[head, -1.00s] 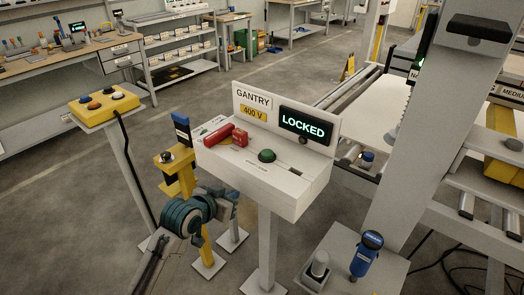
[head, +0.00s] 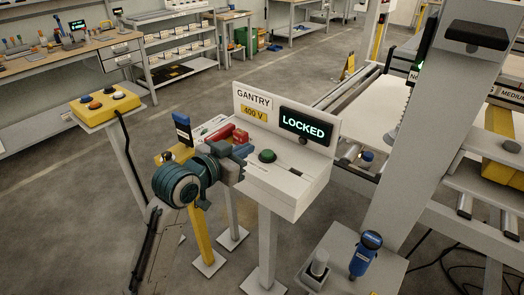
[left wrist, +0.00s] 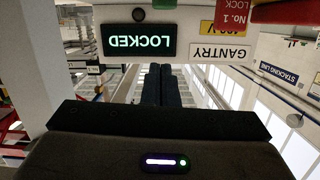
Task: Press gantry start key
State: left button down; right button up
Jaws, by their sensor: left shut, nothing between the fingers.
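The white gantry console (head: 290,198) stands on a post in the middle of the head view. Its back panel carries a GANTRY sign (head: 254,98) and a display (head: 305,125) reading LOCKED in green. A round green button (head: 267,156) sits on its top; a green edge (left wrist: 164,4) shows at the top of the left wrist view. A red lock part (head: 240,136) lies left of the button; its tag (left wrist: 233,14) reads LOCK NO. 1. My left gripper (head: 248,153) is shut and empty at the console's left front, left of the green button. My right gripper is not in view.
A yellow box with several buttons (head: 96,105) stands on a post at left. A blue-handled tool (head: 366,254) stands on a low shelf at front right. A grey gantry column (head: 425,130) rises right of the console. A workbench is behind left.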

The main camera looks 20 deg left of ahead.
pick_arm(q)
jog(key=p, duration=0.2)
send_over(262, 163)
jog(key=shift+d+f, duration=0.2)
jog(key=shift+f, duration=0.35)
notch_tip(262, 163, down, 3)
jog(key=shift+a+r, duration=0.1)
jog(key=shift+a+f, duration=0.1)
jog(key=shift+f, duration=0.6)
jog(key=shift+w, duration=0.1)
jog(key=shift+f, duration=0.2)
